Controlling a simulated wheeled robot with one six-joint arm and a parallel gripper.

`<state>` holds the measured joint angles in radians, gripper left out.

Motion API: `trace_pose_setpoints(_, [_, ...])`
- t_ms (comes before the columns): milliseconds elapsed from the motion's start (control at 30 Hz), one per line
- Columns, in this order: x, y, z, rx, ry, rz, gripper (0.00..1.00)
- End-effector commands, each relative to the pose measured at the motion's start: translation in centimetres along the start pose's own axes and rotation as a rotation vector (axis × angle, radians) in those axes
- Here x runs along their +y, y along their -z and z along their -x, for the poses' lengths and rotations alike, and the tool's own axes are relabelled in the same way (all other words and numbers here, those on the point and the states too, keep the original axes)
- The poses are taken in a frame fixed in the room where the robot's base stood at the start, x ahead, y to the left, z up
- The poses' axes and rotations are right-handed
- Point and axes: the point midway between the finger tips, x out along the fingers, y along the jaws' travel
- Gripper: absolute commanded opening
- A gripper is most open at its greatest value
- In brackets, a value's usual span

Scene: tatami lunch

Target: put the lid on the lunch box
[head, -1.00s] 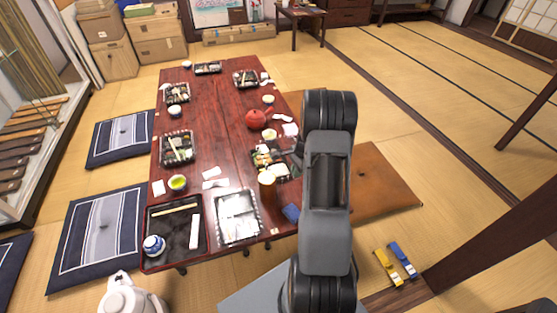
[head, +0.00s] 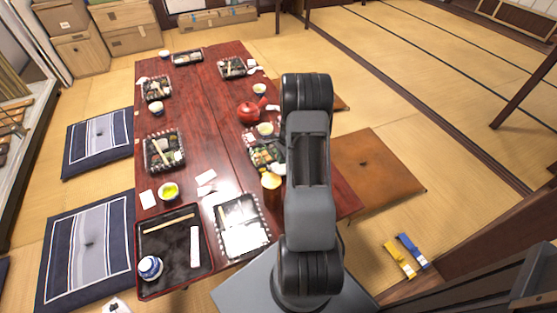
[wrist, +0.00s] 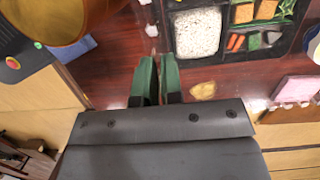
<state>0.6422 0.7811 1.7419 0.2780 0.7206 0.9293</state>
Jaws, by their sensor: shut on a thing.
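The open lunch box (head: 265,155) stands near the table's right edge, partly behind my arm. The wrist view shows its rice (wrist: 198,32) and other food in compartments, uncovered, at the upper right. A flat rectangular piece with a checked rim and a pale, shiny middle (head: 242,225) lies at the table's near edge; I cannot tell whether it is the lid or a closed box. My gripper (wrist: 158,62) is hidden behind my arm in the head view. In the wrist view its green fingers are close together above the table, apart from the lunch box; what they hold cannot be made out.
A gold-brown cup (head: 271,182) stands close by, large at the wrist view's upper left (wrist: 60,18). A black tray (head: 175,248) with a blue-white cup (head: 150,267) is at the near left. A red teapot (head: 248,112) stands farther back. Mid-table is mostly clear.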

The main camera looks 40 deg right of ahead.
Motion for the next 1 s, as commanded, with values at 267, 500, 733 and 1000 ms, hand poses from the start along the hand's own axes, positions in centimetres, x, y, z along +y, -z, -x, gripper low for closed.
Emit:
trace_pose_setpoints(267, [0.0,0.4,-1.4,0.0,0.001,-0.002,0.0])
trace_pose_setpoints(500, [0.0,0.5,-2.1,0.0,0.0,-0.001,0.0])
trace_pose_setpoints(733, [0.0,0.6,-3.4,0.0,0.0,0.001,0.0])
trace_pose_setpoints(1000, [0.0,1.0,-5.3,0.0,0.0,0.001,0.0])
